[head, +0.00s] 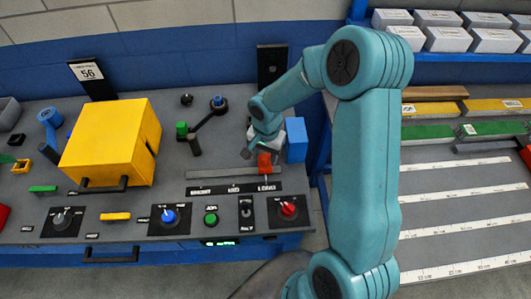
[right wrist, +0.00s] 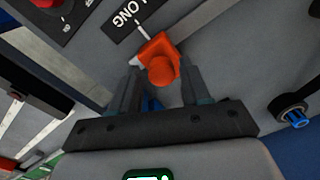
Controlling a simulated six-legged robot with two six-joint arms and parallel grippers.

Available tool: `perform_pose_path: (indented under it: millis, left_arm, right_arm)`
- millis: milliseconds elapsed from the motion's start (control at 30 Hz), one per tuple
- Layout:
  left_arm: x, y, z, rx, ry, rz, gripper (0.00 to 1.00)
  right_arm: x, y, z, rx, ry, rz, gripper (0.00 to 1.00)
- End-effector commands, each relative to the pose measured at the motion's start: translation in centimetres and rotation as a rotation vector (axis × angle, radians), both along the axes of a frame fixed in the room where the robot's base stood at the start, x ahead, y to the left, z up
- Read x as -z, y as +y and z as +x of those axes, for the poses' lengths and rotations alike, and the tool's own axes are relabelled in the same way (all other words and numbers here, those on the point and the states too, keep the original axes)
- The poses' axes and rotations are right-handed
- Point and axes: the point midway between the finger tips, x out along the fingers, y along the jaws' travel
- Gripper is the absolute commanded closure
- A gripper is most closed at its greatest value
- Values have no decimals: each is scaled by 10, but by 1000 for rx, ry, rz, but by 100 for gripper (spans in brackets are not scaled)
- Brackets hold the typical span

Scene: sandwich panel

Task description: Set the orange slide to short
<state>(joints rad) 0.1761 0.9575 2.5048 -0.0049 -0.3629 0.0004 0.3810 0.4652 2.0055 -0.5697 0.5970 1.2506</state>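The orange slide (head: 265,162) sits at the right end of its grey track (head: 222,173), above the LONG mark (head: 266,187). The SHORT mark (head: 200,191) is at the left end, with MID between them. My right gripper (head: 260,146) reaches down at the slide from behind. In the right wrist view, its two fingers (right wrist: 160,70) stand apart on either side of the orange slide (right wrist: 159,62) and its round knob. They look open, with small gaps to the knob. The LONG label (right wrist: 128,18) is just beyond it. My left gripper is not in view.
A blue block (head: 296,140) stands close right of my right gripper. A yellow box (head: 110,142) fills the panel's left. The track left of the slide looks clear.

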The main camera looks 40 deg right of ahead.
Motion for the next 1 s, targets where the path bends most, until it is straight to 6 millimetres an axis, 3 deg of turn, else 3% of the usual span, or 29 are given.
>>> perform_pose_path:
  millis: [33,100,133,467,700,1000]
  left_arm:
    - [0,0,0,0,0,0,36]
    - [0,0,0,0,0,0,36]
    - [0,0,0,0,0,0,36]
    - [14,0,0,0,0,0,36]
    - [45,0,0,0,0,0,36]
    - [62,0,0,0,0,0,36]
  right_arm:
    - [0,0,0,0,0,0,72]
    - [0,0,0,0,0,0,95]
    - [0,0,0,0,1,0,100]
    - [4,14,12,-3,-4,1,100]
    - [6,59,50,-7,-7,1,100]
    - [2,120,100,-5,-3,0,100]
